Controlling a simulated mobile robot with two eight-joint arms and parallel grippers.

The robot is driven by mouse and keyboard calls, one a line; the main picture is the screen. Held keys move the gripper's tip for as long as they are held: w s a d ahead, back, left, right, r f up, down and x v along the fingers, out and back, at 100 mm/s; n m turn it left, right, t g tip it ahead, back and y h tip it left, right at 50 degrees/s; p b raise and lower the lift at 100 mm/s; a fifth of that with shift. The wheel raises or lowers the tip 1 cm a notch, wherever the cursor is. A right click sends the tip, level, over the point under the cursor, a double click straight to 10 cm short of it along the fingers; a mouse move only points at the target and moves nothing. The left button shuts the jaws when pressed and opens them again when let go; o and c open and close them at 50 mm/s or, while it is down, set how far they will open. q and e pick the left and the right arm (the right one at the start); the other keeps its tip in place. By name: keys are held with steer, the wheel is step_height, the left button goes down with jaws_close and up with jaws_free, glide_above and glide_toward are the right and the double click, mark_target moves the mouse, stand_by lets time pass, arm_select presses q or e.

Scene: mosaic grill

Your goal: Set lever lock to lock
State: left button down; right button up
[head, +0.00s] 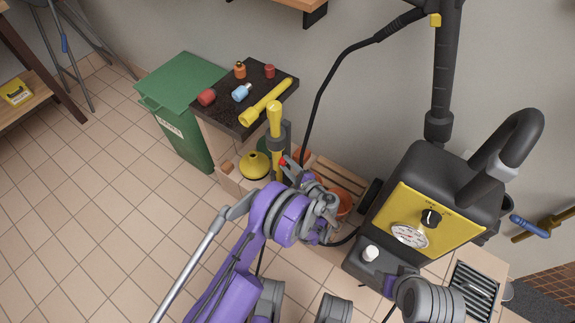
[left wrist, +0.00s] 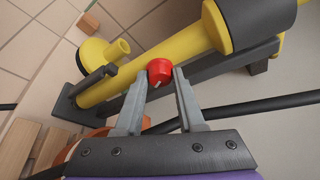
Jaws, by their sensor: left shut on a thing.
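A yellow tube (head: 275,120) with dark grey fittings stands beside the small dark-topped table. In the left wrist view the yellow tube (left wrist: 120,83) runs diagonally, with a small red lever or knob (left wrist: 160,71) at its side. I cannot read a lock mark on it. My left gripper (head: 287,163) reaches the tube from the front. In the left wrist view its fingertips (left wrist: 159,76) are shut on the red knob, one on each side. The knob also shows as a small red spot in the head view (head: 283,161). My right gripper is not in view.
The table (head: 262,77) holds several small bottles and a yellow cylinder (head: 266,102). A green bin (head: 183,110) stands left of it. A black and yellow machine (head: 420,215) with a dial and hose stands at right. The tiled floor at left is clear.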

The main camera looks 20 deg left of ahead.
arm_select(q)
steer(key=c, duration=0.5)
jaws_free()
steer(key=p+v, duration=0.2)
steer(key=v, duration=0.9)
steer(key=shift+a, duration=0.1)
